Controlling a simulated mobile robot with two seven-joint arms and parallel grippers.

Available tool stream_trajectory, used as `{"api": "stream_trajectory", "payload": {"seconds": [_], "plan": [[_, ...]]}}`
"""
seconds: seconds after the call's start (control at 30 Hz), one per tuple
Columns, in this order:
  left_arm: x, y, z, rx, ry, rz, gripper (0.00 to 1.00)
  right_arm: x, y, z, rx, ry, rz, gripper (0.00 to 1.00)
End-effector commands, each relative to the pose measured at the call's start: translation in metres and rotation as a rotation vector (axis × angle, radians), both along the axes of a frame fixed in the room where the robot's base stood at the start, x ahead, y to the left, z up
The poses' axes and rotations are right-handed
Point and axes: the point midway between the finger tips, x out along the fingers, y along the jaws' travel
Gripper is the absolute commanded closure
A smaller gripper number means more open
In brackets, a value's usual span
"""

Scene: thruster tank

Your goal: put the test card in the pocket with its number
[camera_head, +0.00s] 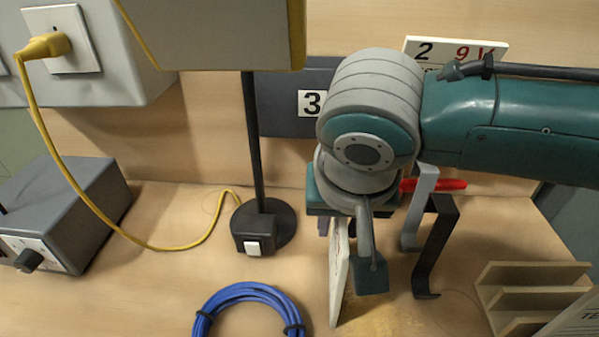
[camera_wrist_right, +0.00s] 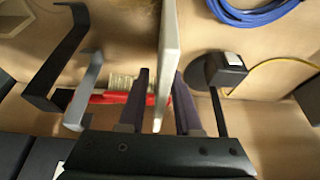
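A white test card (camera_head: 339,275) is in my right gripper (camera_head: 335,222), upright and nearly edge-on, so its number is hidden. In the right wrist view the card (camera_wrist_right: 167,50) stands between the two dark purple fingers of the right gripper (camera_wrist_right: 161,78), which look closed on it. Behind is a dark grey pocket panel (camera_head: 290,75) with a label 3 (camera_head: 311,102). A white card marked 2 and 9V (camera_head: 455,49) shows above my right arm, which hides much of the panel. My left gripper is not in view.
A black stand (camera_head: 264,225) with a white switch is left of the gripper. A blue cable coil (camera_head: 247,291) lies in front. Black (camera_head: 436,240) and grey (camera_head: 418,205) bent brackets and a red-handled brush (camera_wrist_right: 110,98) are close by. A wooden rack (camera_head: 520,275) stands right.

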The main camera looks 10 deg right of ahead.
Motion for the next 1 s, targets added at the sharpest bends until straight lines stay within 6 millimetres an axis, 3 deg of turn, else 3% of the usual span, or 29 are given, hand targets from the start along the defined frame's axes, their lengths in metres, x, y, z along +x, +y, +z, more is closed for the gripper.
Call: {"api": "stream_trajectory", "payload": {"seconds": [0.03,0.27,1.0], "plan": [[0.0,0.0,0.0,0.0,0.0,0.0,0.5,0.0,0.0001,0.0001,0.0,0.0,0.0,0.74],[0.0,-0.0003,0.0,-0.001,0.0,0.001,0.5,0.0001,0.0001,0.0001,0.0,0.0,0.0,1.0],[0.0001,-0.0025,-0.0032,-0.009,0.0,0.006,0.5,0.0011,0.0004,0.0079,0.0,-0.004,0.002,1.0]]}}
